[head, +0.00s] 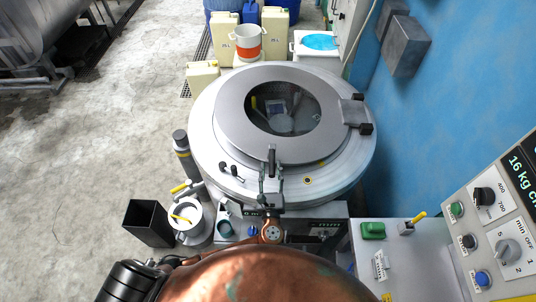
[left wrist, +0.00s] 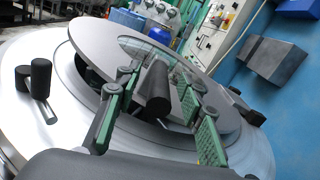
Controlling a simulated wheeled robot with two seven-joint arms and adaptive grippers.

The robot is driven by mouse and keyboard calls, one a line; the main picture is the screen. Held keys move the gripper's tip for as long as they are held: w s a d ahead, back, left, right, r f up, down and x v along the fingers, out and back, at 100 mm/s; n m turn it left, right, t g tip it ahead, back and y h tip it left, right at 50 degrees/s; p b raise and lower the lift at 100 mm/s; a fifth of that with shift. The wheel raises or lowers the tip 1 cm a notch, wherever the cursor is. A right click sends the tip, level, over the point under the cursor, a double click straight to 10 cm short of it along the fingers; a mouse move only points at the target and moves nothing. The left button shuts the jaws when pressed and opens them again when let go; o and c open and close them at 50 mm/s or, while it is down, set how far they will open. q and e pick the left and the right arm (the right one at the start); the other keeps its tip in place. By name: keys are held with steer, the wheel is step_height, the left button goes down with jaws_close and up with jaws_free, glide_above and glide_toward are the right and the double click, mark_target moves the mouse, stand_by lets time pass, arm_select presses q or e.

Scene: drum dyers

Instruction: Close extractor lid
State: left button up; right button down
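The extractor (head: 205,150) is a wide, pale metal drum with a round grey lid (head: 232,128), which has a dark glass window and a hinge at its right. The lid lies nearly flat over the drum; in the left wrist view a dark gap shows under the lid's (left wrist: 92,38) left side. A black handle (head: 271,160) stands at the lid's front edge. My left gripper (head: 271,186) is at this front edge. In the left wrist view its green-padded fingers (left wrist: 160,98) are apart, with the black handle (left wrist: 158,88) between them; contact is unclear. My right gripper is not in view.
A control panel (head: 480,235) stands at the lower right, and a blue wall (head: 430,130) runs along the right. A black bin (head: 148,222) and a metal pot (head: 187,218) stand left of the front. Canisters (head: 222,38) stand behind. Floor at left is clear.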

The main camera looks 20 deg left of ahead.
mark_target(272, 150)
arm_select(q)
steer(key=shift+s+d+f+m, duration=0.25)
steer(key=shift+s+f+m, duration=0.1)
steer(key=shift+m, duration=0.05)
steer(key=shift+w+f, duration=0.15)
steer(key=shift+w, duration=0.1)
steer(key=x, duration=0.7)
steer(key=shift+f, duration=0.15)
steer(key=shift+c, duration=0.2)
jaws_close()
